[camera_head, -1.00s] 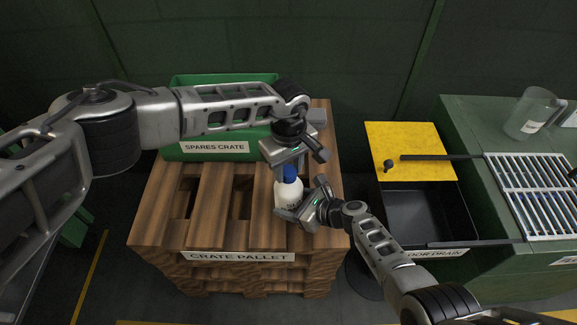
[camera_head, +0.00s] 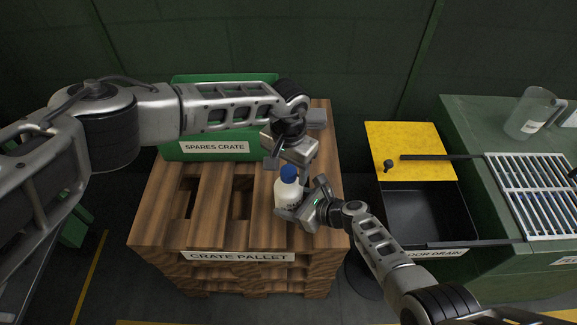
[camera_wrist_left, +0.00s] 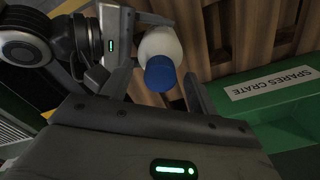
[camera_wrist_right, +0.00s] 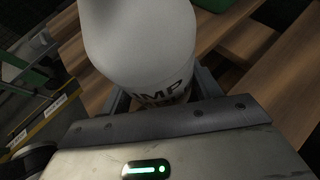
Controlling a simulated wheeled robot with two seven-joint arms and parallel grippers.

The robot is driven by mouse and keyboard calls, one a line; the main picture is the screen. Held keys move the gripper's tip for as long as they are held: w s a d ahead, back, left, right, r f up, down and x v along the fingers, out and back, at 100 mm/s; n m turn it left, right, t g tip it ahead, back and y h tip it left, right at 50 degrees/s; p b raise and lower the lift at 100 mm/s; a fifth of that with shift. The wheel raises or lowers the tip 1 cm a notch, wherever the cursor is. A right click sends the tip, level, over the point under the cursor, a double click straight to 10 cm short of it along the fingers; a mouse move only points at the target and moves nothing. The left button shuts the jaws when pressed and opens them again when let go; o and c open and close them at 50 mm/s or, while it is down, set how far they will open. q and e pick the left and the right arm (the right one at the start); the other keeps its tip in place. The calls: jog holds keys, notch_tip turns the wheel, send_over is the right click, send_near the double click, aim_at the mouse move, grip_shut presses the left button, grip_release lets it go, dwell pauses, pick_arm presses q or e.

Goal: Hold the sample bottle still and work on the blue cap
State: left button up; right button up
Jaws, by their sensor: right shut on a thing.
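The white sample bottle (camera_head: 287,196) stands upright on the wooden pallet, its dark blue cap (camera_head: 289,173) on its neck. My right gripper (camera_head: 307,209) is shut on the bottle's body from the right; its printed label shows in the right wrist view (camera_wrist_right: 165,90). My left gripper (camera_head: 285,166) is just above the cap, pointing down. In the left wrist view its fingers are open on either side of the cap (camera_wrist_left: 161,74), with a gap beside it. The exact height of the fingertips against the cap is hard to tell.
The crate pallet (camera_head: 212,205) has gaps between its slats. The green spares crate (camera_head: 225,79) stands behind, under my left arm. To the right are a black floor drain basin (camera_head: 418,212) with a yellow lid (camera_head: 405,140), and a green counter with a clear jug (camera_head: 530,113).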

pick_arm(q)
jog(key=shift+r, duration=2.5)
jog(key=shift+r, duration=0.1)
notch_tip(320, 180, up, 12)
pick_arm(e)
jog(key=o, duration=1.5)
jog(key=shift+c, duration=0.2)
